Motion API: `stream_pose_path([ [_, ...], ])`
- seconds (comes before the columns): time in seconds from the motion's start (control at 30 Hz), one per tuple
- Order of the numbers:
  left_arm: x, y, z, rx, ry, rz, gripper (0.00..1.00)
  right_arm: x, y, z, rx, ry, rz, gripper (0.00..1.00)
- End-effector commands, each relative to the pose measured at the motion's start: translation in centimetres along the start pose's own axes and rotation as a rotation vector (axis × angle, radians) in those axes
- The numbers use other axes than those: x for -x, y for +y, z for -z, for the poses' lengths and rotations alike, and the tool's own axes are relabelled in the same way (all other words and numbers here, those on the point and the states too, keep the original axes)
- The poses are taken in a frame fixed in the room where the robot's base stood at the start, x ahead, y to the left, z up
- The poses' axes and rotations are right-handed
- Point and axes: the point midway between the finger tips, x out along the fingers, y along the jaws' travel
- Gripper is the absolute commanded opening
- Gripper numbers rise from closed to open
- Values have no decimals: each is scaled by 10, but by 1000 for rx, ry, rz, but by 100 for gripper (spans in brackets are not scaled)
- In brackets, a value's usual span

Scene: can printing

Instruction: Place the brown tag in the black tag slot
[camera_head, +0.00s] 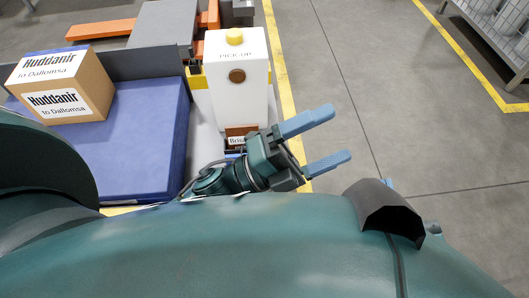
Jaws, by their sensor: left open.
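A brown tag (241,130) with a white strip of lettering, of which "Bris" can be read, stands at the foot of the white pick-up box. A dark piece (233,149) lies just below it, perhaps the black tag slot; I cannot tell whether the tag sits in it. My left gripper (319,142) is open and empty, its two blue fingers pointing right, away from the tag. Its teal wrist partly covers the tag's lower right side. My right gripper is not recognizable in view.
The white pick-up box (253,97) has a yellow knob and a brown disc. A cardboard box (90,72) sits on a blue platform (150,150) at left. Yellow-lined grey floor (400,120) lies open at right; a metal rack (500,40) stands top right. My teal body fills the bottom.

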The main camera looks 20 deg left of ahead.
Motion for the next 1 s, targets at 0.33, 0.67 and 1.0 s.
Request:
stream_pose_path([
  [0.33,95,28,-46,1030,-685,58,100,0,0,0,1,2,1,0],
  [0.67,107,34,-46,1135,-751,73,100,0,0,1,1,3,1,0],
  [1.0,106,34,-46,1131,-749,71,100,0,-1,-1,1,0,3,0],
])
